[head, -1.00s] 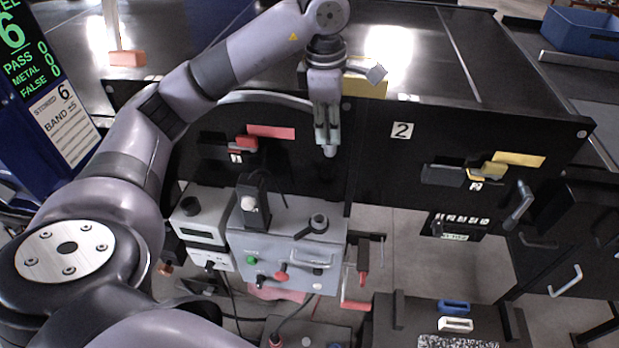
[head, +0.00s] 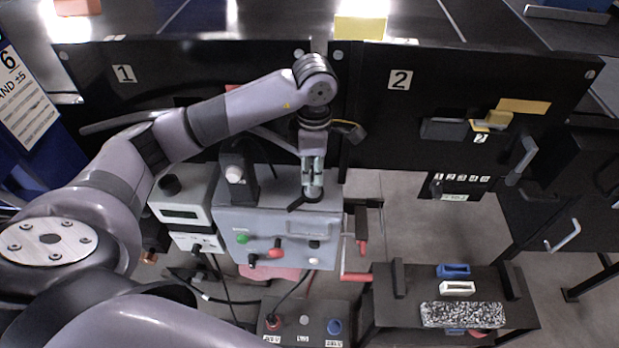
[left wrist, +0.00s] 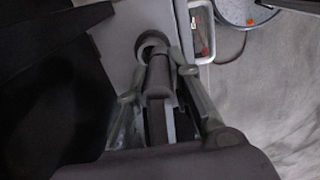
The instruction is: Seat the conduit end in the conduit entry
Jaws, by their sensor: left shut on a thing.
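My left gripper (head: 313,183) points down over the top of the grey control box (head: 235,222). It is shut on the grey conduit, whose end (left wrist: 158,70) shows between the fingers in the left wrist view. The conduit (head: 98,125) runs left behind my arm, partly hidden. The conduit entry is a dark round collar (left wrist: 151,42) on the box top. The conduit end overlaps the near side of the collar in the left wrist view. I cannot tell whether it is inside or just above it. My right gripper is not in view.
A dark block with a white knob (head: 235,173) stands on the box, left of the gripper. A white metered unit (head: 185,213) is beside the box. A red-handled crank (head: 358,276) is at its right.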

